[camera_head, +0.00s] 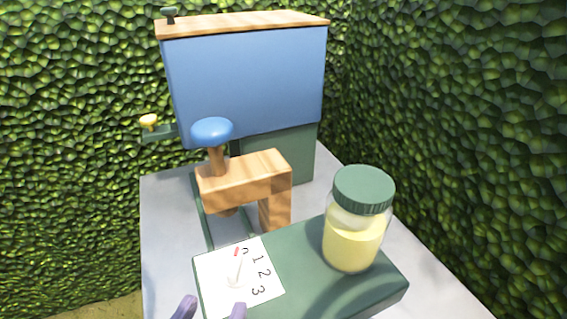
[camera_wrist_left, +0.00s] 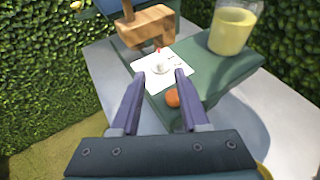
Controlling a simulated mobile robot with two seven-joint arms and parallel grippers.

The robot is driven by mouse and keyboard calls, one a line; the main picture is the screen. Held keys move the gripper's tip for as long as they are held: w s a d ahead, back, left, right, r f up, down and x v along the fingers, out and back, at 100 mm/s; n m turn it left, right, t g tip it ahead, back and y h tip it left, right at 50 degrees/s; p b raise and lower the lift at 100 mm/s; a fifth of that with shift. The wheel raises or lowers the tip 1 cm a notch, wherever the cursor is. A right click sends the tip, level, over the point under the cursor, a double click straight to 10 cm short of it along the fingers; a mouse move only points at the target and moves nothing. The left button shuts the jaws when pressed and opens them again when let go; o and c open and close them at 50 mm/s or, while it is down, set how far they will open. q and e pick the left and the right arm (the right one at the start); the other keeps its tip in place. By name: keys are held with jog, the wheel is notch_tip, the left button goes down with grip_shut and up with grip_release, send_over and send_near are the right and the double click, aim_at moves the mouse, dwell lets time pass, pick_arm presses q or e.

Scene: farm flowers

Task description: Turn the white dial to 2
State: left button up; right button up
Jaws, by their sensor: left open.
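The white dial (camera_head: 235,272) lies on a white card (camera_head: 215,280) printed with 0, 1, 2 and 3. Its red tip points up, close to the 0. The dial (camera_wrist_left: 160,66) also shows in the left wrist view, with its red tip pointing away from me. My left gripper (camera_head: 211,310) shows only its purple fingertips at the bottom edge of the head view, just short of the dial. In the left wrist view the gripper (camera_wrist_left: 157,78) is open and empty, its fingertips spread on either side of the dial in the picture. I cannot tell whether they touch the card.
The card sits on a green base (camera_head: 305,270). A green-lidded jar (camera_head: 353,240) of yellow contents stands to its right. A wooden arm with a blue knob (camera_head: 212,130) and a blue box (camera_head: 245,85) stand behind. An orange knob (camera_wrist_left: 172,98) is near my fingers. Hedges surround the table.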

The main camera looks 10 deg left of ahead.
aim_at(232, 265)
pick_arm(q)
jog(key=x, duration=0.9)
jog(key=shift+r, duration=0.1)
grip_shut()
dwell(0.4)
